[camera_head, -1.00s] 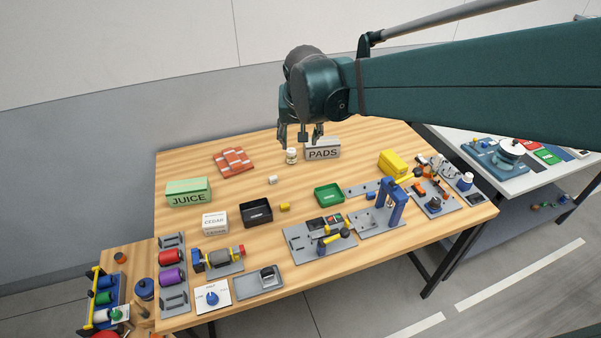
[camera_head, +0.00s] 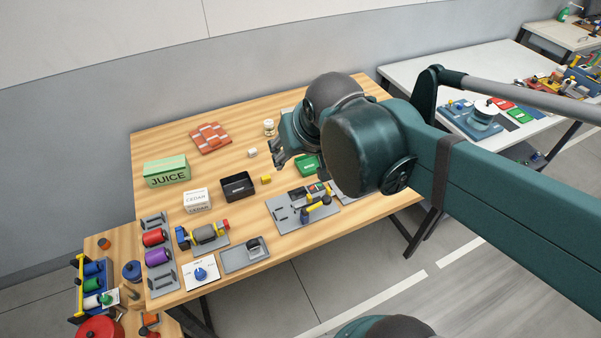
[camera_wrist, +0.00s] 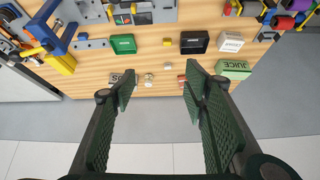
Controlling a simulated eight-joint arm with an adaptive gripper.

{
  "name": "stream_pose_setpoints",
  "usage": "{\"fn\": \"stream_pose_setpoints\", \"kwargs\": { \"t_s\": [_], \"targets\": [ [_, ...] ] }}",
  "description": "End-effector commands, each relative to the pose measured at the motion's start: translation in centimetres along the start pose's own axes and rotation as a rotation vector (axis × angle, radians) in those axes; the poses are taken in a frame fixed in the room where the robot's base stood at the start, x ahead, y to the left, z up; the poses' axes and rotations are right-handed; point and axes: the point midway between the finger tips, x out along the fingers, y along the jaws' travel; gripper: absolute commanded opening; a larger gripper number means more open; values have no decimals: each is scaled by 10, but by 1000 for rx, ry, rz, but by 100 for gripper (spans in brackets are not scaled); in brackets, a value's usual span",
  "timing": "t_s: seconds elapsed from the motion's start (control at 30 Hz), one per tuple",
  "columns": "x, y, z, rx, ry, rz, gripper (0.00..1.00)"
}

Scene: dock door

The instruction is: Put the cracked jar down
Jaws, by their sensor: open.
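A small pale jar with a light lid (camera_head: 269,127) stands upright near the back edge of the wooden table, right of the orange striped cloth. It also shows in the wrist view (camera_wrist: 149,80), beyond and between the fingers. It is too small to make out a crack. My gripper (camera_head: 277,154) is open and empty, raised above the table. In the wrist view, its two green ribbed fingers (camera_wrist: 160,84) are wide apart with nothing between them. The jar is clear of both fingers.
The orange cloth (camera_head: 210,138), JUICE box (camera_head: 167,171), CEDAR box (camera_head: 197,200), black bin (camera_head: 238,186) and green tray (camera_head: 306,165) are on the table. A small white block (camera_head: 252,153) lies near the jar. Bare wood lies between the cloth and JUICE box.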

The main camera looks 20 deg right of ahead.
Motion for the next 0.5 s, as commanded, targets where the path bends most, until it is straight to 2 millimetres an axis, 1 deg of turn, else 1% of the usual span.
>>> {"fn": "stream_pose_setpoints", "kwargs": {
  "t_s": [0.03, 0.2, 0.4, 0.5],
  "targets": [
    [-2, 0, 10, -10, 5, -4, 44],
    [-8, -2, 36, -45, 23, -18, 44],
    [-10, -3, 54, -71, 36, -27, 44],
    [-10, -3, 57, -77, 39, -29, 44]
  ]
}}
